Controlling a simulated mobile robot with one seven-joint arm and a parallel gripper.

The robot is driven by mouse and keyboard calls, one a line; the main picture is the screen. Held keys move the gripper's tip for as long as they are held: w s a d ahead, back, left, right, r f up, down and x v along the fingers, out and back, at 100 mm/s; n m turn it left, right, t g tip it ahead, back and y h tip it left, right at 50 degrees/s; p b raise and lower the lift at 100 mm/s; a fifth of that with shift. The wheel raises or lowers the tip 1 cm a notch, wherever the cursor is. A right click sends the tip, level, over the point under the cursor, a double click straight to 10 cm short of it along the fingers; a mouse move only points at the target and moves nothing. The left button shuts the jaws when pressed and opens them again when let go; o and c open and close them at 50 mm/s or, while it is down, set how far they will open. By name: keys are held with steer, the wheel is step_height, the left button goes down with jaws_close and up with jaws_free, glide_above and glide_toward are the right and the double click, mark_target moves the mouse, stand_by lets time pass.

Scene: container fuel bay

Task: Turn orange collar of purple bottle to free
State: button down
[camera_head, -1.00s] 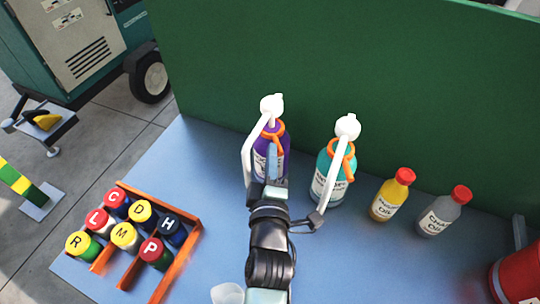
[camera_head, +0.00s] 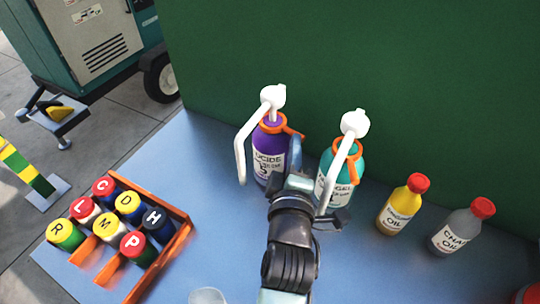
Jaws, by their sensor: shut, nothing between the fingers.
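The purple bottle (camera_head: 267,146) stands upright on the blue table, with a white pump head (camera_head: 273,96) and a white spout tube bending down on its left. Its orange collar (camera_head: 290,130) sits at the neck, and a loop sticks out to the right. I cannot tell from this view whether the collar is locked or free. My gripper (camera_head: 295,156) is shut and empty, just right of the purple bottle's body and below the collar loop. Its fingertips are small and partly hidden by my wrist, so contact with the bottle is unclear.
A teal bottle (camera_head: 350,184) with its own orange collar and white pump stands close on the right. Yellow (camera_head: 393,217) and grey (camera_head: 455,232) oil bottles stand further right. An orange rack (camera_head: 176,246) with several lettered caps is at left. A green wall (camera_head: 400,60) rises behind.

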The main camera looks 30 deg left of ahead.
steer(key=shift+w+d+r+b, duration=0.2)
steer(key=shift+w+d+b, duration=0.1)
steer(key=shift+d+b, duration=0.25)
steer(key=shift+r, duration=0.1)
steer(key=f+b+v, duration=0.1)
steer(key=b+v, duration=0.1)
steer(key=v, duration=1.1)
steer(key=shift+a+r+b, duration=0.3)
steer(key=shift+a+r, duration=0.05)
steer(key=shift+a, duration=0.1)
steer(key=shift+s+r, duration=0.1)
